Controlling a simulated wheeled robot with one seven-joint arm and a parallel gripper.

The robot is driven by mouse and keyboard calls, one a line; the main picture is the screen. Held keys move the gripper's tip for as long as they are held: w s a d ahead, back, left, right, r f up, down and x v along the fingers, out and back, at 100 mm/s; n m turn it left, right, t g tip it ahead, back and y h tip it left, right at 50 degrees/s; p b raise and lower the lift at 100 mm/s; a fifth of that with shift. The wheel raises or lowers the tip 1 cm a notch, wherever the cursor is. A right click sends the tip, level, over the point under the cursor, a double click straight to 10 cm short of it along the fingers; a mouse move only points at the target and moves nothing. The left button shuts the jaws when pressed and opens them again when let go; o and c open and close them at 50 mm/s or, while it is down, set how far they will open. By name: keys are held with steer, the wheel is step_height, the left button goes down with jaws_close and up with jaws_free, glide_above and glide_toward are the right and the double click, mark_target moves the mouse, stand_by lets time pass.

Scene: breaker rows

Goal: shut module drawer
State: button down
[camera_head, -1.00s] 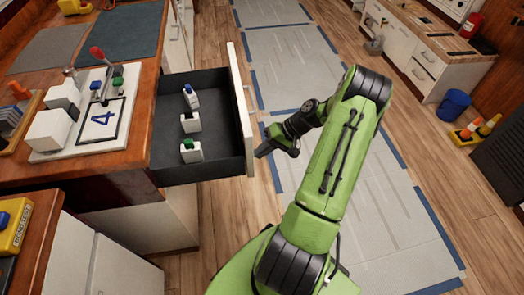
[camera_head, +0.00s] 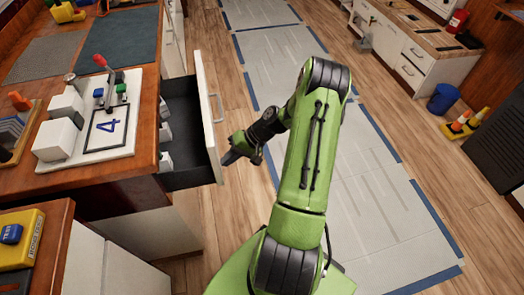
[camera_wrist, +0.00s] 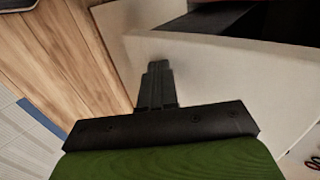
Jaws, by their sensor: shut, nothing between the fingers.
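The module drawer (camera_head: 205,125) is partly open, sticking out of the wooden-topped counter. Its white front has a bar handle on the outer face, and its dark inside shows white modules (camera_head: 166,160) partly hidden under the counter edge. My gripper (camera_head: 229,158) is shut and empty. It is at the outer side of the drawer front, near its lower near end. In the wrist view the shut fingers (camera_wrist: 157,75) point at the pale drawer front (camera_wrist: 215,80) and lie against or very close to it; I cannot tell which.
On the counter (camera_head: 110,186) stands a white board (camera_head: 105,125) marked 4 with a red-handled lever. A yellow box (camera_head: 20,240) sits at the lower left. Floor to the right is open, with a blue bucket (camera_head: 445,98) and cones far off.

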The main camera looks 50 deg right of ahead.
steer(key=w+a, duration=0.3)
steer(key=a, duration=0.1)
steer(key=w+a, duration=0.3)
steer(key=a, duration=0.1)
steer(key=w+a, duration=0.3)
steer(key=a, duration=0.2)
steer(key=shift+w+a+r, duration=0.1)
steer(key=shift+a, duration=0.2)
steer(key=shift+a, duration=0.1)
